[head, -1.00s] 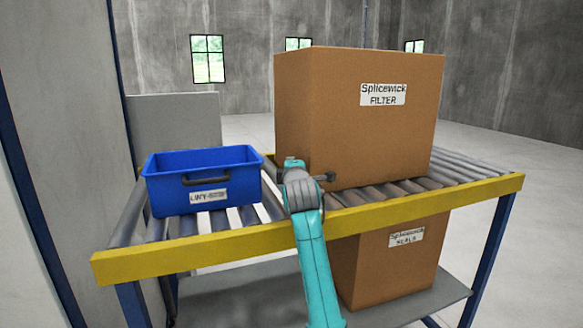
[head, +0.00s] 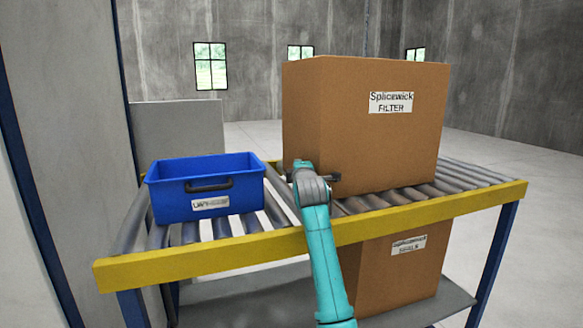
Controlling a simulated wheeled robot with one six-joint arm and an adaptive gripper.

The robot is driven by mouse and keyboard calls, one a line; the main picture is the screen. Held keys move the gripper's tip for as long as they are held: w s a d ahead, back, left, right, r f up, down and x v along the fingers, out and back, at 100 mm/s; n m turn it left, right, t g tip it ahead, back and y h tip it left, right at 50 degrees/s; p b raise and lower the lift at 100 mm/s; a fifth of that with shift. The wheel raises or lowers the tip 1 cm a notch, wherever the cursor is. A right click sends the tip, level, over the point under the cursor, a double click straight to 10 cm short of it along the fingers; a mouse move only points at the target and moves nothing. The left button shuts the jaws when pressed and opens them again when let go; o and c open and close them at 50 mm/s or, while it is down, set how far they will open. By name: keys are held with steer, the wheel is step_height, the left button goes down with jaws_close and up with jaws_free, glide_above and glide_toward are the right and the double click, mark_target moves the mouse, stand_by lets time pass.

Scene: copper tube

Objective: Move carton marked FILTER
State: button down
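The brown carton marked FILTER (head: 365,140) stands upright on the right part of the roller conveyor (head: 449,200). Its white label is on the front face, near the top. My teal and grey arm reaches up from the bottom of the head view. My gripper (head: 314,178) is at the carton's lower left front corner, over the rollers. The fingers are small and partly hidden by the wrist, so I cannot tell whether they are open or shut, or whether they touch the carton.
A blue bin (head: 207,190) with a label sits on the rollers left of the carton, with bare rollers between. A yellow rail (head: 200,259) runs along the conveyor's front. Another labelled carton (head: 400,272) sits on the shelf below. A grey wall stands close at left.

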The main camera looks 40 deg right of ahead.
steer(key=s+d, duration=0.3)
steer(key=d, duration=0.8)
steer(key=s+d, duration=0.3)
steer(key=d, duration=0.7)
steer(key=s+d, duration=0.3)
steer(key=d, duration=0.8)
steer(key=shift+s+d, duration=0.3)
steer(key=shift+d, duration=0.05)
